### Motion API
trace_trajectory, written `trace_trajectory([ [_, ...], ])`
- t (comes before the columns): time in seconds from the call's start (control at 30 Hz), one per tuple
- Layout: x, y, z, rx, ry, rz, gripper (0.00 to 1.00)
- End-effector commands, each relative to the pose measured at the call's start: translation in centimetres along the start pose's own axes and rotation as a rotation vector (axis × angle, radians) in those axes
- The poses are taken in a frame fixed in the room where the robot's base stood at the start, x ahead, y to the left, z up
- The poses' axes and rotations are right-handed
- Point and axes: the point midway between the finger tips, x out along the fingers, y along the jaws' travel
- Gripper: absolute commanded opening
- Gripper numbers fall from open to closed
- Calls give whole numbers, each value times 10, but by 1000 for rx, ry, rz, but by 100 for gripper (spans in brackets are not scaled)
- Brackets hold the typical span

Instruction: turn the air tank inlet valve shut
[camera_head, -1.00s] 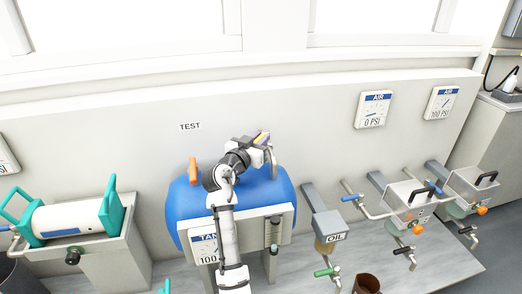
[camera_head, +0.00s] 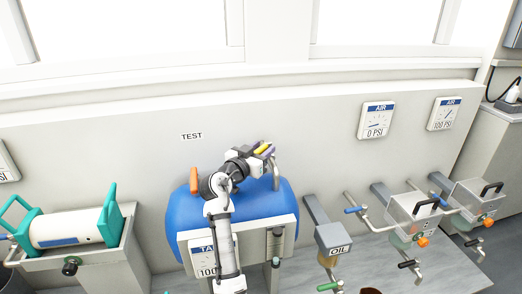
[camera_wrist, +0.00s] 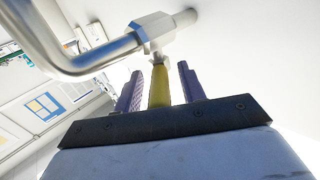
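The blue air tank (camera_head: 180,215) lies against the wall in the head view. A bent metal pipe (camera_head: 276,175) rises from its right end. In the wrist view the pipe (camera_wrist: 60,55) runs to a metal valve body (camera_wrist: 153,27) with a yellow handle (camera_wrist: 160,88). The yellow handle also shows in the head view (camera_head: 262,146). My gripper (camera_head: 267,151) is at this valve. In the wrist view its purple fingers (camera_wrist: 160,75) stand on either side of the yellow handle, with a visible gap on each side. The gripper is open around the handle.
An orange handle (camera_head: 194,180) stands at the tank's left end. A tank gauge (camera_head: 207,262) is on its front, partly behind my arm. The wall (camera_head: 320,130) is close behind the valve. A teal-ended cylinder (camera_head: 70,229) lies left; the oil unit (camera_head: 332,238) stands right.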

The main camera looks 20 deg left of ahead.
Motion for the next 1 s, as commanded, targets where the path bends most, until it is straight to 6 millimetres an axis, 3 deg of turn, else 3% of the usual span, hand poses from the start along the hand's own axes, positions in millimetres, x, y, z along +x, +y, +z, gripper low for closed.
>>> trace_trajectory([
  [0.27, -8, -1, 0, 0, 2, -2, 40],
  [0.7, -71, 0, 0, 0, 1, -2, 40],
  [1.0, -75, 0, 0, 0, 0, 0, 40],
])
